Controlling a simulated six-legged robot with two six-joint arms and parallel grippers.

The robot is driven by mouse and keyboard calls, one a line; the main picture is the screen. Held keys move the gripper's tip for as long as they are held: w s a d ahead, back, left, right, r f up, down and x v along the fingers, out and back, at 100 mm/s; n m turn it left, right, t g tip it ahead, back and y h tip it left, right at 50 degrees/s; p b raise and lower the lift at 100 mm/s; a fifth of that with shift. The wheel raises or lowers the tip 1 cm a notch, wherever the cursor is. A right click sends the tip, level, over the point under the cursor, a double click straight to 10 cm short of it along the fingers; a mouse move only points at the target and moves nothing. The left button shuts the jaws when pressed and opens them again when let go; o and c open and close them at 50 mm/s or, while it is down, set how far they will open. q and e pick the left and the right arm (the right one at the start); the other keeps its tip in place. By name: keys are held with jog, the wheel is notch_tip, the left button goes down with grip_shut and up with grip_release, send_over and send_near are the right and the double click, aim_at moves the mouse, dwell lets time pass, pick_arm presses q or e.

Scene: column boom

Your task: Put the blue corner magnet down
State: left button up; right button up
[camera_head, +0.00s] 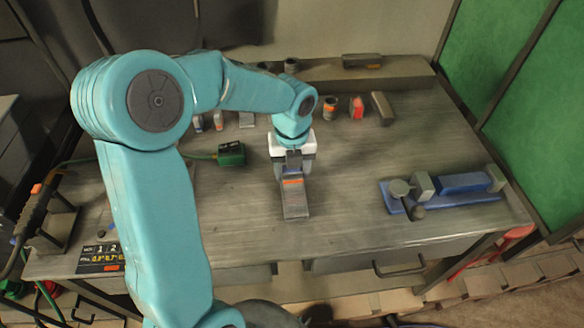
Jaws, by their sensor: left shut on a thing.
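My left gripper (291,170) is at the middle of the grey workbench (350,222), pointing down close to the top. It is shut on the blue corner magnet, of which only a small bluish part (284,181) shows beside the fingers. The rest of the magnet is hidden by the gripper. A grey bar with an orange band (295,206) shows right below the fingers, toward the front. I cannot tell whether the magnet touches the bench or this bar. My right gripper is not in view.
A blue clamp-like fixture (450,205) lies at the bench's right. A green box (231,153) with a cable is left of the gripper. Small items, including a red-orange one (356,107), stand along the back. A dark number plate (100,258) is front left.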

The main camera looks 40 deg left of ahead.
pick_arm(q)
jog(key=shift+s+f, duration=0.15)
jog(key=o, duration=1.3)
notch_tip(320, 180, up, 12)
jog(key=shift+r+p, duration=0.25)
jog(key=shift+p, duration=0.2)
